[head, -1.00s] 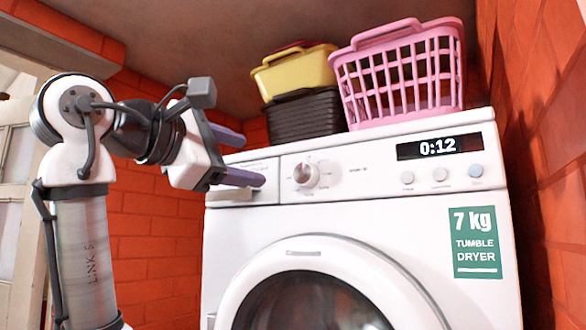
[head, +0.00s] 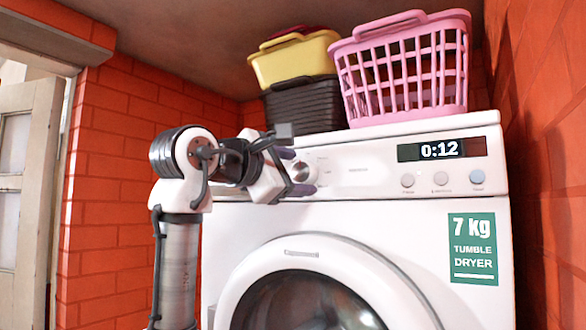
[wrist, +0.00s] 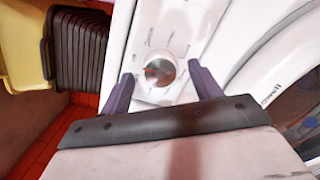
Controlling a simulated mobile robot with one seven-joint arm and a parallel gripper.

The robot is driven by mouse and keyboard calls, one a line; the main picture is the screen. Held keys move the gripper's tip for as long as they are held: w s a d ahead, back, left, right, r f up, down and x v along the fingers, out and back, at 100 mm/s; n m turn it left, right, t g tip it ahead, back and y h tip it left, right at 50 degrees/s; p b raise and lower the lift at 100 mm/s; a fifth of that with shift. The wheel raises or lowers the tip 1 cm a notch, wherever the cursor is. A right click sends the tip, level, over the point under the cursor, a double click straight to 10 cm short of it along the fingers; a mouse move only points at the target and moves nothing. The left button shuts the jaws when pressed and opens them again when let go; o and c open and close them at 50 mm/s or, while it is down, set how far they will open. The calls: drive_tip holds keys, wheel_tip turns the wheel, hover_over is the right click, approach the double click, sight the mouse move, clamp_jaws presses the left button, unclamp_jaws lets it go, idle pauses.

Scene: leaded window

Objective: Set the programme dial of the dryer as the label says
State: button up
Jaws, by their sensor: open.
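The white dryer (head: 225,240) stands against the brick wall. Its round silver programme dial (wrist: 159,71) sits in the control panel, with a red pointer mark on its left part in the wrist view and small print around it, too blurred to read. In the head view the dial (head: 301,171) is partly covered by my gripper (head: 300,171). My gripper is open; in the wrist view its two purple fingers (wrist: 163,84) stand either side of the dial, with gaps to it. Whether they reach dial depth I cannot tell. A green label (head: 473,249) reads "7 kg TUMBLE DRYER".
The display (head: 441,149) reads 0:12, above several round buttons (head: 440,178). A pink basket (head: 402,72), a yellow basket (head: 295,60) and a dark basket (head: 302,106) stand on top. Brick walls close in at both sides; a door (head: 20,190) is at left.

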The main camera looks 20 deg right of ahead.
drive_tip(key=c, duration=1)
